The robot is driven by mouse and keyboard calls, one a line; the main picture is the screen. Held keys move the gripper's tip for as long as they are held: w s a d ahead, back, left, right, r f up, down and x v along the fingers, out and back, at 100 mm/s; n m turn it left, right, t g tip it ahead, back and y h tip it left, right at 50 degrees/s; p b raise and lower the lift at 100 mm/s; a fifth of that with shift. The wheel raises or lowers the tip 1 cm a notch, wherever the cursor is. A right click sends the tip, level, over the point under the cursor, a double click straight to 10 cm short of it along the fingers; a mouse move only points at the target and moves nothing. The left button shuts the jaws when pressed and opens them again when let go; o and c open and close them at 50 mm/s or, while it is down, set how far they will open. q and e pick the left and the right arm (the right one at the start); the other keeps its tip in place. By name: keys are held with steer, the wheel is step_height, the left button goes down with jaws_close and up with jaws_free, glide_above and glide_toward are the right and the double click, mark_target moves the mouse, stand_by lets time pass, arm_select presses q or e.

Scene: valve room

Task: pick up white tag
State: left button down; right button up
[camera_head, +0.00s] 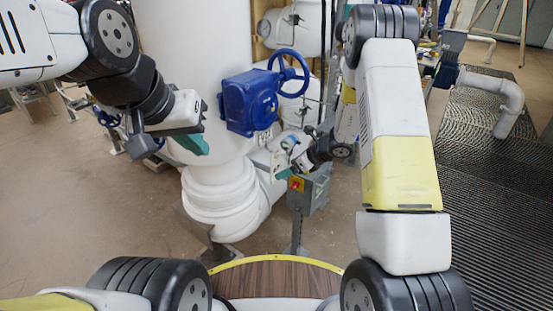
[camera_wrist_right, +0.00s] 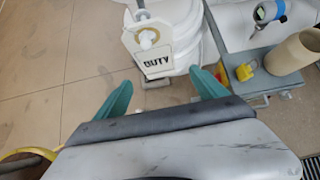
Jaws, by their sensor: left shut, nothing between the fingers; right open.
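The white tag (camera_wrist_right: 152,50) has a round hole near its top and a black-framed label reading "DUTY". In the right wrist view it sits ahead of my right gripper (camera_wrist_right: 160,88), roughly between its two teal fingers. The fingers are open and apart, with nothing held. In the head view my right gripper (camera_head: 280,160) is small and partly hidden by its own wrist, in front of the white pipe's right side. My left gripper (camera_head: 193,143) is shut and empty, left of the blue valve box. I cannot make out the tag clearly in the head view.
A blue valve box (camera_head: 248,103) with a blue handwheel (camera_head: 291,75) is mounted by the thick white pipe (camera_head: 185,35). A grey switch box (camera_head: 309,190) stands below. A beige cylinder (camera_wrist_right: 293,52) and yellow knob (camera_wrist_right: 244,72) are right of the tag. Tiled floor lies left.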

steer(key=x, duration=0.7)
steer(key=shift+w+a+f, duration=0.15)
steer(key=shift+a+f, duration=0.05)
steer(key=shift+a, duration=0.1)
steer(key=c, duration=1.4)
steer(key=shift+r, duration=0.1)
